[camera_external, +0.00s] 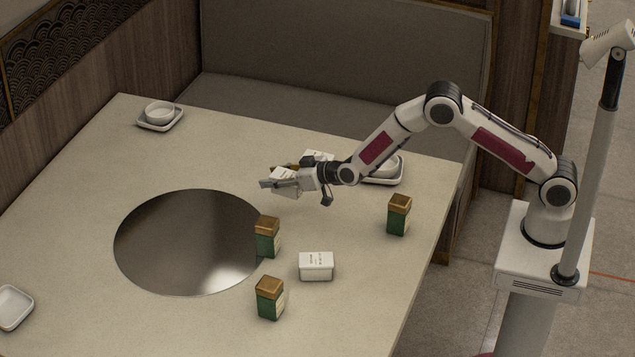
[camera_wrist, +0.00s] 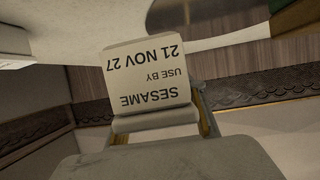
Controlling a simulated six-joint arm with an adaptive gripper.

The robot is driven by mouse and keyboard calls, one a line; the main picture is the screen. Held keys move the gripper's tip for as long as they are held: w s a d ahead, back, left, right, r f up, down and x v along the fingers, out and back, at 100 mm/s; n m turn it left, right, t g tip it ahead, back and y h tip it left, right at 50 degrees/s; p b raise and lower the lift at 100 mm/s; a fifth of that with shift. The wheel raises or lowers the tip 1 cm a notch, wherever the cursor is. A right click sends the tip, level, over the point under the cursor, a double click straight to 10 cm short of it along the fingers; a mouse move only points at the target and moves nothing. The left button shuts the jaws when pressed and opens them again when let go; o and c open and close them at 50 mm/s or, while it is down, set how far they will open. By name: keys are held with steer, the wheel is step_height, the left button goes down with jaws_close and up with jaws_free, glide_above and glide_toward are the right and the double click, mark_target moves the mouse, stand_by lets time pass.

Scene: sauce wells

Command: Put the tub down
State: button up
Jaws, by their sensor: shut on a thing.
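My gripper (camera_external: 277,185) is shut on a white tub (camera_external: 283,174), held over the table near the round metal plate. The height of the tub above the table is hard to tell in the external view. In the wrist view the held tub (camera_wrist: 147,75) shows a pale label reading "SESAME, USE BY 21 NOV 27", upside down in the picture and slightly tilted. The finger parts (camera_wrist: 155,120) show just below the label. A second white tub (camera_external: 316,266) stands on the table between green jars. Another white tub (camera_external: 318,156) is partly hidden behind my arm.
Green jars with gold lids stand at the plate's edge (camera_external: 267,242), in front (camera_external: 269,303) and at right (camera_external: 399,219). A bowl on a tray (camera_external: 383,180) sits behind my wrist.

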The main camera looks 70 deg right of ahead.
steer(key=shift+s+a+r, duration=0.15)
steer(key=shift+a+r, duration=0.5)
steer(key=shift+r, duration=0.05)
steer(key=s+a+f+y, duration=0.1)
steer(key=s+a, duration=0.1)
steer(key=s, duration=1.3)
steer(key=shift+s+a+n, duration=0.35)
steer(key=shift+a+n, duration=0.05)
steer(key=shift+f, duration=0.1)
steer(key=shift+f, duration=2.9)
steer(key=shift+f, duration=0.1)
steer(key=shift+f, duration=1.95)
steer(key=shift+f, duration=0.15)
